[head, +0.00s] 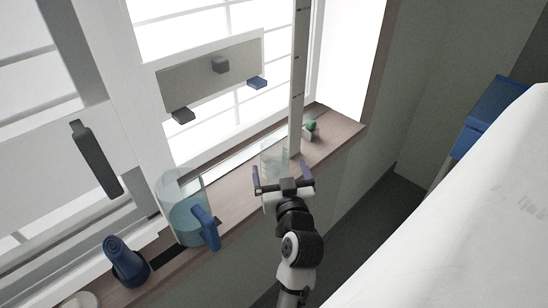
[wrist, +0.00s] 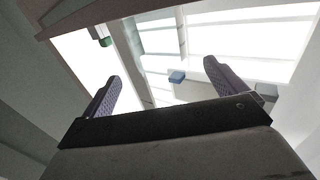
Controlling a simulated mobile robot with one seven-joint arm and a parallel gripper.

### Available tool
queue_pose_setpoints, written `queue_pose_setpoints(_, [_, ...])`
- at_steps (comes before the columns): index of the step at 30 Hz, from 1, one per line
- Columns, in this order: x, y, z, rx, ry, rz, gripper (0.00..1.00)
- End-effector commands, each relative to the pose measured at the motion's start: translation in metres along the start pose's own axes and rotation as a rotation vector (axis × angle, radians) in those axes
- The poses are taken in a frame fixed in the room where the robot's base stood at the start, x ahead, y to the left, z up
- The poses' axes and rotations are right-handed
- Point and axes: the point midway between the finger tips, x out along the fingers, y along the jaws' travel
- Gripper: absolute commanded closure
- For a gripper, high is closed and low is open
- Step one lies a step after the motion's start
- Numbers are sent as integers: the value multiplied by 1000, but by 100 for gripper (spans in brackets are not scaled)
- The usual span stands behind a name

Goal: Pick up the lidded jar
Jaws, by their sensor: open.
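A clear glass vessel (head: 273,157), which may be the lidded jar, stands on the wooden windowsill (head: 238,190). I cannot make out its lid. My gripper (head: 282,170) is open and empty in front of this vessel, with its fingers spread and its tips close to the vessel's near side. The wrist view shows both fingers of my gripper (wrist: 163,72) wide apart with nothing held between them. A pale see-through shape (wrist: 130,38) beyond the left finger may be the same vessel.
A glass jug with a blue handle (head: 205,228) and a dark blue bottle (head: 124,262) stand to the left on the sill. A small green-topped object (head: 310,127) is behind to the right. A white bed (head: 470,210) lies at the right.

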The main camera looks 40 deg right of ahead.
Motion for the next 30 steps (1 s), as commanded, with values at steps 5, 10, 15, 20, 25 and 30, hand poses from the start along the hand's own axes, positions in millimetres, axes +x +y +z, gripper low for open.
queue_pose_setpoints(5, [16,-1,-1,0,1,-1,3])
queue_pose_setpoints(10, [34,-1,-4,0,-1,-1,3])
queue_pose_setpoints(15, [59,-1,-3,1,1,-1,3])
queue_pose_setpoints(20, [68,-1,0,-1,0,-1,3])
queue_pose_setpoints(25, [68,-1,0,-1,0,-1,3])
queue_pose_setpoints(30, [68,-1,0,-1,0,0,24])
